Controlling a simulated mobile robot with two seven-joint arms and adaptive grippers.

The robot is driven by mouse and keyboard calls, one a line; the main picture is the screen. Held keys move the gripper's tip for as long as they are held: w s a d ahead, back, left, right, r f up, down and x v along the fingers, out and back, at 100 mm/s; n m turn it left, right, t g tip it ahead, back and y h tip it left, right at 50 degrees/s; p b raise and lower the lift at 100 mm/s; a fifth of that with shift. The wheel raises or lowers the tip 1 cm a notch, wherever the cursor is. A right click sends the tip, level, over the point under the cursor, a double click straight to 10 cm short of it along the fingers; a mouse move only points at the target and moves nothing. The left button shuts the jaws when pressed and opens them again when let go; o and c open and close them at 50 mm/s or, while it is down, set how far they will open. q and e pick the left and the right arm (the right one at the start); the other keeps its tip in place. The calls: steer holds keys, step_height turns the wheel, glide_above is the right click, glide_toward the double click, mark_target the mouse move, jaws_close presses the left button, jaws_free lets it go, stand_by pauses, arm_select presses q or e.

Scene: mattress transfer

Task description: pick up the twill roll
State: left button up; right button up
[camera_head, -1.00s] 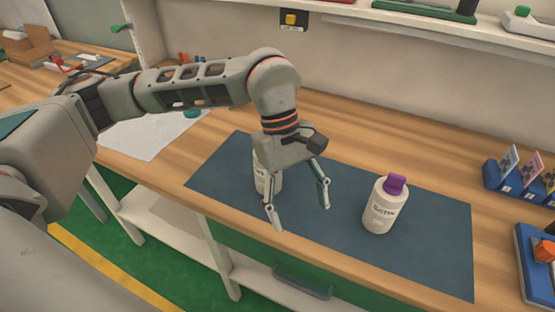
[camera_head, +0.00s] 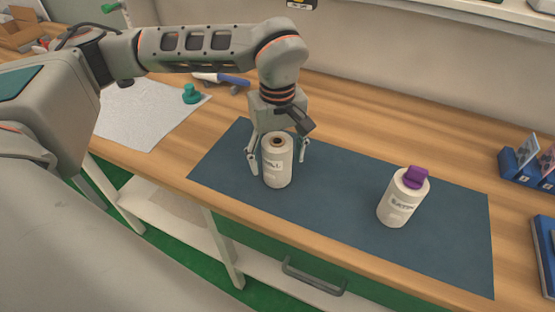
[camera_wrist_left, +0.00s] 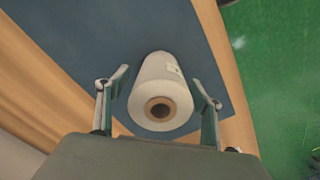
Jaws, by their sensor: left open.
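The twill roll (camera_head: 277,163) is a white cylinder with a brown core hole in its top and dark lettering on its side. It stands upright on the blue mat (camera_head: 340,205). My left gripper (camera_head: 278,163) is open, with one finger on each side of the roll, set slightly behind it. In the left wrist view the roll (camera_wrist_left: 162,85) lies between the spread fingertips (camera_wrist_left: 163,88), with a gap on both sides. My right gripper is not in view.
A second white roll (camera_head: 397,204) with a purple piece (camera_head: 417,177) on top stands on the mat to the right. A blue card holder (camera_head: 520,168) stands at the right edge. A grey sheet (camera_head: 148,118) and a green knob (camera_head: 191,95) lie to the left.

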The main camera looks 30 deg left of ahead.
mark_target(277, 167)
arm_select(q)
steer(key=shift+f, duration=1.55)
steer(key=c, duration=1.4)
steer(key=shift+r, duration=0.1)
